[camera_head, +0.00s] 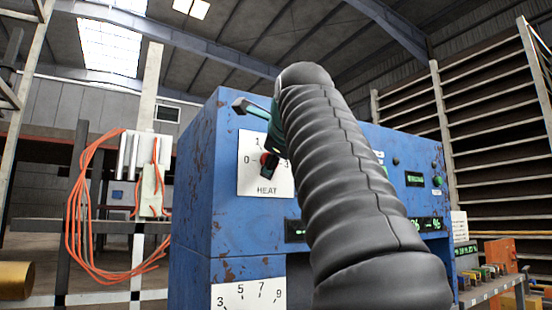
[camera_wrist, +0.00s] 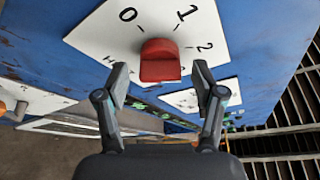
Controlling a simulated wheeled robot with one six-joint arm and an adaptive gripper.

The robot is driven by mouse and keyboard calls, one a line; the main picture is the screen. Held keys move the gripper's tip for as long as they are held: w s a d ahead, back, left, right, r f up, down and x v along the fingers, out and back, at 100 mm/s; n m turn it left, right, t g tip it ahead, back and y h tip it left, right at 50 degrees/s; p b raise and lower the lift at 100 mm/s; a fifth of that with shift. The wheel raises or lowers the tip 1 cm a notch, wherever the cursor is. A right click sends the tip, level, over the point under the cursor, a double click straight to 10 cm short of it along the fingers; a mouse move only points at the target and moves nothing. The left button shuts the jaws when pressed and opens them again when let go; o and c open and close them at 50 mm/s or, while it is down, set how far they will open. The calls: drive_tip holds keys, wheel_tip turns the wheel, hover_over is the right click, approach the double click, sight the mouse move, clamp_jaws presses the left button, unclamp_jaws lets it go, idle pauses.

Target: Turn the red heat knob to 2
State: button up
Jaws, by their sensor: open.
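The red heat knob (camera_wrist: 160,60) sits on a white dial plate (camera_wrist: 110,38) marked 0, 1 and 2 in the wrist view. In the head view the red knob (camera_head: 264,158) is mostly covered by my gripper and arm, and the plate (camera_head: 252,181) reads 0, 1, 3 and HEAT. My gripper (camera_wrist: 160,78) is open in the wrist view, with one fingertip on each side of the knob's near end. Gaps show between both fingertips and the knob. I cannot tell which number the knob points to.
The plate is on a rusty blue cabinet (camera_head: 197,195) with green-lit displays (camera_head: 431,224). A second dial plate (camera_head: 258,295) is below. Orange cables (camera_head: 80,215) hang at left. Shelving (camera_head: 497,120) stands at right. My arm hides the cabinet's middle.

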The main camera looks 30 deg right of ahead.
drive_tip(key=v, duration=1.1)
drive_tip(key=shift+s, duration=0.3)
drive_tip(key=shift+a, duration=0.15)
drive_tip(key=w+a+f+n+g+y, duration=0.1)
drive_tip(key=a+f+n+g+y, duration=0.15)
drive_tip(key=f+n, duration=0.8)
drive_tip(key=w+a+f+n+g+y, duration=0.1)
drive_tip(key=a+f+n+g, duration=0.2)
drive_tip(key=f, duration=1.5)
drive_tip(key=s+a+f+n+g, duration=0.1)
drive_tip(key=s+f+n, duration=0.3)
drive_tip(key=f, duration=0.7)
drive_tip(key=s+a+f+n+g+y, duration=0.1)
drive_tip(key=f+n, duration=0.4)
drive_tip(key=f, duration=0.6)
drive_tip(key=s+a+f+n+g, duration=0.2)
drive_tip(key=s+f, duration=0.4)
drive_tip(key=f, duration=0.5)
drive_tip(key=a+n, duration=0.1)
drive_tip(key=n, duration=0.1)
drive_tip(key=shift+s+f+n, duration=0.3)
drive_tip(key=shift+n, duration=0.05)
drive_tip(key=shift+c, duration=0.3)
